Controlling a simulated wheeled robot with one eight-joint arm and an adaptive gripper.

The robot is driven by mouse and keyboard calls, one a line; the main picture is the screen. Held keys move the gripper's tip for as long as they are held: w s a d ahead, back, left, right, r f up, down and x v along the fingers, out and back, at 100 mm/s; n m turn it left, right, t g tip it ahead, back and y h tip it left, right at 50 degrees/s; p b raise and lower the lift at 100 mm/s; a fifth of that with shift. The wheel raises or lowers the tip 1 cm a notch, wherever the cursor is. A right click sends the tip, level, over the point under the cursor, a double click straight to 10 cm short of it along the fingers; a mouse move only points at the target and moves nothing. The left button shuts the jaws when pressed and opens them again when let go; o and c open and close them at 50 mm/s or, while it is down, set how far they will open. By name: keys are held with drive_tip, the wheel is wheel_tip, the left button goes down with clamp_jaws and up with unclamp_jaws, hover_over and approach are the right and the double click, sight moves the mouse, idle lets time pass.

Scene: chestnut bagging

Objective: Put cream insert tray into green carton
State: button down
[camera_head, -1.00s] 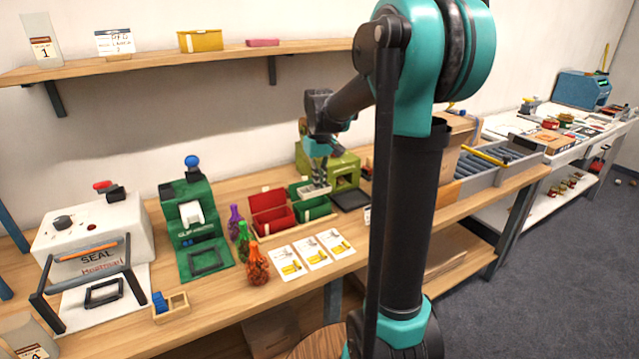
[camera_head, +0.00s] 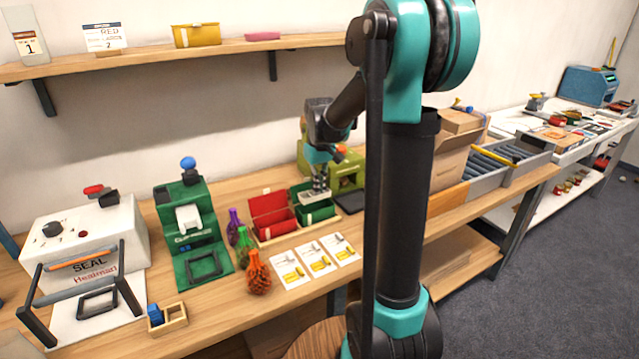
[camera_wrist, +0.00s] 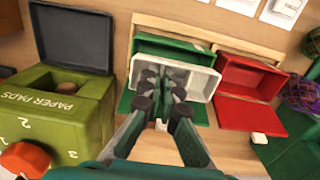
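The green carton (camera_wrist: 172,47) stands open on the bench beside the open red carton. It also shows in the head view (camera_head: 322,214), partly behind my gripper. The cream insert tray (camera_wrist: 208,80) is at the carton's opening, with its pale rim overlapping the green walls in the wrist view. I cannot tell how deep it sits. My gripper (camera_wrist: 164,82) is over the tray, its dark fingertips close together and apparently shut on the tray's middle part. The fingers hide much of the tray's inside. In the head view my gripper (camera_head: 320,186) points down over the carton.
The red carton (camera_wrist: 246,78) is directly beside the green one. A green paper-pads box (camera_wrist: 62,120) with a raised dark lid is close on the other side.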

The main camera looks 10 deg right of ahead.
sight(319, 204)
drive_tip(key=shift+f, duration=3.05)
drive_tip(key=c, duration=2)
unclamp_jaws()
drive_tip(key=shift+r, duration=4.45)
drive_tip(key=shift+o, duration=0.5)
